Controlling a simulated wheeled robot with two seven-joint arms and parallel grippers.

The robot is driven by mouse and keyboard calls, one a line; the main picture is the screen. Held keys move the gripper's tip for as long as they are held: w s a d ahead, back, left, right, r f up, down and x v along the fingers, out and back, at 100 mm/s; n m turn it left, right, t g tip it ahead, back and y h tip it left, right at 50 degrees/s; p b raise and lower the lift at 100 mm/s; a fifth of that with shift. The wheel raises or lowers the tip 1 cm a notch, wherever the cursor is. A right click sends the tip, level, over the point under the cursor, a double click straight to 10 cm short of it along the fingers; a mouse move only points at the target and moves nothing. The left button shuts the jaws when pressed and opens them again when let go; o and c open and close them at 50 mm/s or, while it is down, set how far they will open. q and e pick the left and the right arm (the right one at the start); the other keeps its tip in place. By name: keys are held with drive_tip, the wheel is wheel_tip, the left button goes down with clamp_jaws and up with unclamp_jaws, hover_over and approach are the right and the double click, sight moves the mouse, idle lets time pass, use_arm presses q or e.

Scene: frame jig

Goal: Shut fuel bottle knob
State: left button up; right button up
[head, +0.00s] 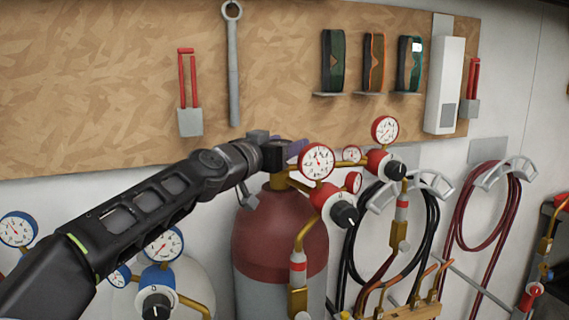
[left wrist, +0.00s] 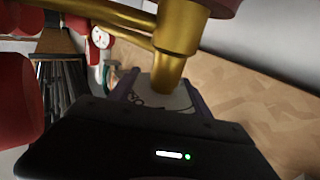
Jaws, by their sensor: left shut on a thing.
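The fuel bottle (head: 279,235) has a dark red top and a grey body and stands upright against the wall. My left gripper (head: 295,148) is at the valve on top of it, in the middle of the head view. In the left wrist view the fingers (left wrist: 163,95) are shut on a pale grey knob (left wrist: 178,101) with dark lettering, at the end of the brass valve (left wrist: 178,40). In the head view the knob is hidden behind the gripper. I cannot tell how far the knob is turned. My right gripper is not in view.
Red-rimmed gauges (head: 317,161) and a red regulator with a black knob (head: 344,214) stand close right of the gripper. Blue gauges (head: 163,244) are at lower left. Coiled hoses (head: 487,215) hang at right. A wooden board with a wrench (head: 233,70) is behind.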

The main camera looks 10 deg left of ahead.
use_arm(q)
drive_tip(key=f+m+g+h+b, duration=0.1)
drive_tip(key=h+b, duration=0.1)
drive_tip(key=b, duration=0.1)
drive_tip(key=shift+m, duration=0.3)
drive_tip(key=shift+d+r+m+g+h, duration=0.2)
drive_tip(key=shift+m+g+h, duration=0.25)
drive_tip(key=shift+h, duration=0.45)
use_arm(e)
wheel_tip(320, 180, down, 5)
use_arm(q)
drive_tip(key=shift+r+m+g+h, duration=0.25)
drive_tip(key=shift+m+g+h, duration=0.1)
drive_tip(key=shift+m+h, duration=0.25)
drive_tip(key=shift+s+d+r+m+g+h+p, duration=0.1)
drive_tip(key=shift+r+m+g+h+p, duration=0.05)
drive_tip(key=shift+m+g+h+p, duration=0.3)
drive_tip(key=m+g+h+p, duration=0.1)
drive_tip(key=g+h+p, duration=0.1)
drive_tip(key=m+g+h+p, duration=0.1)
drive_tip(key=p, duration=0.1)
drive_tip(key=shift+s+d+r+m, duration=0.2)
drive_tip(key=shift+s+d+m, duration=0.05)
drive_tip(key=shift+s+m, duration=0.05)
drive_tip(key=shift+s+d+f+m+g+h+p, duration=0.1)
drive_tip(key=shift+s+f+m+g+h+p, duration=0.1)
drive_tip(key=shift+m+g+h+p, duration=0.35)
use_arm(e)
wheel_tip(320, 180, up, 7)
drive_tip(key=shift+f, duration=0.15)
